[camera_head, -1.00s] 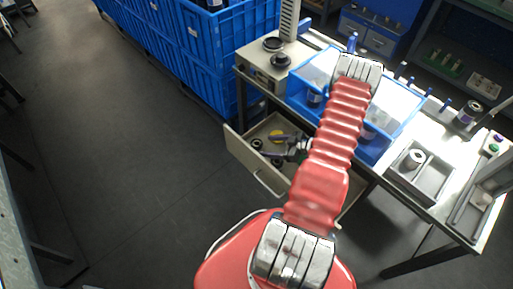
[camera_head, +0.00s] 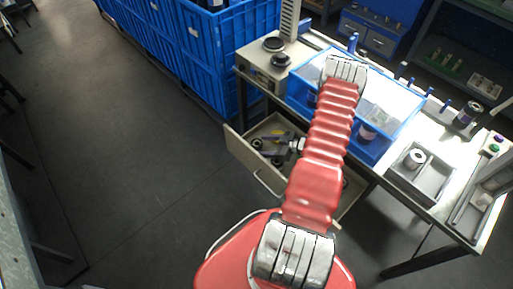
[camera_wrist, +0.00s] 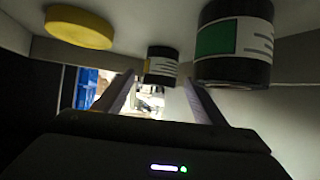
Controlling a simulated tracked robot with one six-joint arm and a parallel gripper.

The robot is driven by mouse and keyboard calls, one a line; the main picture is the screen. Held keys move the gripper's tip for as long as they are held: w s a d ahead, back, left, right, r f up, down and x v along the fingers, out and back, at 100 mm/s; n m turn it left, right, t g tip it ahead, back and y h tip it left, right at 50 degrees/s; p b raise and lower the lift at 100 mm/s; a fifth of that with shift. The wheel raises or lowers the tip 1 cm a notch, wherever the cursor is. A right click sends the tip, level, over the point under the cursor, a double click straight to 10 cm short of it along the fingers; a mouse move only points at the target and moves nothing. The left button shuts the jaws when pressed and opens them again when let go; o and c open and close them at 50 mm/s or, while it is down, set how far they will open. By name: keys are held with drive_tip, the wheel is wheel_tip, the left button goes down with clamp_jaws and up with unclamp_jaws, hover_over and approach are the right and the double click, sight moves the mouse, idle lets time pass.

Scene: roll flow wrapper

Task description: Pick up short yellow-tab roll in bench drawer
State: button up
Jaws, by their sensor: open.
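The short dark roll (camera_wrist: 162,60) has a white label with a narrow yellowish strip at its left edge. In the wrist view it shows between the tips of my gripper (camera_wrist: 159,80), which is open. I cannot tell whether the roll is between the fingers or just beyond them; no grip shows. A larger dark roll with a green tab (camera_wrist: 235,42) stands close to the right finger. In the head view my gripper (camera_head: 272,150) is down inside the open bench drawer (camera_head: 240,150), partly hidden by my arm.
A yellow disc (camera_wrist: 80,27) lies at upper left in the wrist view. Drawer walls are close around the gripper. Above the drawer, the bench holds a blue bin (camera_head: 375,148), a scale-like device (camera_head: 262,65) and a grey tray (camera_head: 432,178). The floor at left is clear.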

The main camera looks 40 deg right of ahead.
sight(257, 145)
drive_tip(key=shift+x, duration=1.9)
drive_tip(key=shift+c, duration=0.4)
drive_tip(key=c, duration=1.1)
drive_tip(key=shift+r, duration=5)
drive_tip(key=shift+c, duration=0.3)
